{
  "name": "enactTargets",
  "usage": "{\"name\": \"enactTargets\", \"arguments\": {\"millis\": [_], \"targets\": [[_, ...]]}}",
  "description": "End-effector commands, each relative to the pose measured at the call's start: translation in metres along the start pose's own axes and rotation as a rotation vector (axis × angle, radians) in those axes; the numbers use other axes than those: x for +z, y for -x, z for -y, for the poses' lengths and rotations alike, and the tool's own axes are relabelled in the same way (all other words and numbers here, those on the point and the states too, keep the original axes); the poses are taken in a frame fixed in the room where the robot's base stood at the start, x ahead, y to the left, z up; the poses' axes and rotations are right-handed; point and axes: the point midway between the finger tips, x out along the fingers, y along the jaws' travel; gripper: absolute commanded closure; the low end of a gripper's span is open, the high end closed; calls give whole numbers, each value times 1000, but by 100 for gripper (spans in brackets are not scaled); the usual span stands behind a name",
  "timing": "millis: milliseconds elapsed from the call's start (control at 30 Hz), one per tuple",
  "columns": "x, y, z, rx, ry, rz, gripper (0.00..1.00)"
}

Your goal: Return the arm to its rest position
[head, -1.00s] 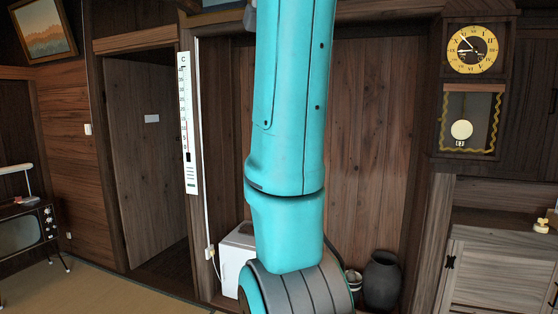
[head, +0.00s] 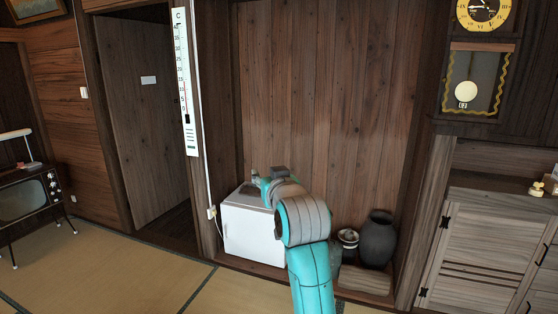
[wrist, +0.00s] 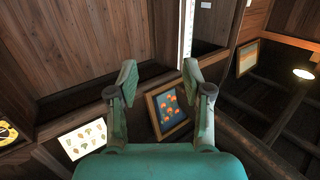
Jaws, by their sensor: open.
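My arm (head: 311,275) is teal with grey joint covers. In the head view it rises from the bottom edge, right of the middle, and bends at a grey joint. My gripper (head: 258,180) is small there, at the upper left end of the arm, in front of the alcove and above the white box in the picture. In the wrist view my gripper (wrist: 160,80) shows two fingers spread wide, with nothing between them. The wrist camera looks up at walls and ceiling.
A white box (head: 252,235), a dark vase (head: 379,240) and a small pot (head: 347,238) stand in the alcove. A television (head: 28,200) is at the left, a cabinet (head: 480,255) at the right. Tatami floor (head: 110,275) is clear at the lower left. A framed picture (wrist: 168,108) shows in the wrist view.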

Motion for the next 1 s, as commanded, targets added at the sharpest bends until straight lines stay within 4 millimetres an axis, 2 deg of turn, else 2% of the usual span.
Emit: {"name": "enactTargets", "arguments": {"millis": [33, 100, 267, 500, 767, 1000], "targets": [[28, 2, -5, 7, -1, 12, 50], [59, 7, -11, 14, -1, 17, 50], [127, 24, -25, 34, -3, 30, 50], [221, 65, -42, 61, -7, 49, 50], [308, 126, -57, 91, -11, 69, 50], [372, 195, -65, 118, -15, 88, 50]]}}
